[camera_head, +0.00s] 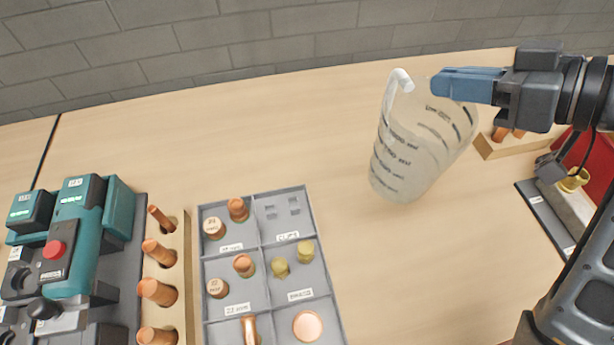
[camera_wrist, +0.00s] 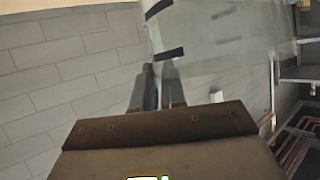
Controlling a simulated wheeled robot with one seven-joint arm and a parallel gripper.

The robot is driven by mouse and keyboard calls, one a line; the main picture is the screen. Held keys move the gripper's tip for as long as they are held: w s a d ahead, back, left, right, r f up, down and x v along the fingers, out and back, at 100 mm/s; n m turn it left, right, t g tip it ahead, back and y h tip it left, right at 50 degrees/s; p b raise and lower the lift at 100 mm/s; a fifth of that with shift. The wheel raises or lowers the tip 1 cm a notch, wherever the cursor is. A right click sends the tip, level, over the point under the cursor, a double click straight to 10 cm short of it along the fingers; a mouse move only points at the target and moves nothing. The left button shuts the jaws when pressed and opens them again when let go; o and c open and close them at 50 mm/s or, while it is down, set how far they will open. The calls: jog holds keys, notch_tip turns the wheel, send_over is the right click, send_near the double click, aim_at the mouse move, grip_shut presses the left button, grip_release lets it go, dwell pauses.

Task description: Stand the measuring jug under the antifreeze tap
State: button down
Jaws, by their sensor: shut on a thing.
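My gripper (camera_head: 442,84) comes in from the right and is shut on the jug's wall near the rim. In the wrist view the jug (camera_wrist: 215,45) fills the top, beyond my finger tips (camera_wrist: 160,75). I cannot make out the antifreeze tap for certain.
A grey compartment tray (camera_head: 255,225) of fittings lies at front centre. Left of it are a wooden rack (camera_head: 183,285) of copper pieces and a green tool (camera_head: 85,240). A brass fitting (camera_head: 573,180) and a red object (camera_head: 572,150) are at right. Bench left of the jug is clear.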

jog(key=w+a+f+b, duration=0.6)
jog(key=a+f, duration=0.3)
jog(key=f, duration=0.2)
jog(key=shift+w, duration=0.65)
jog(key=shift+f, duration=0.1)
jog(key=c, duration=1.2)
grip_release()
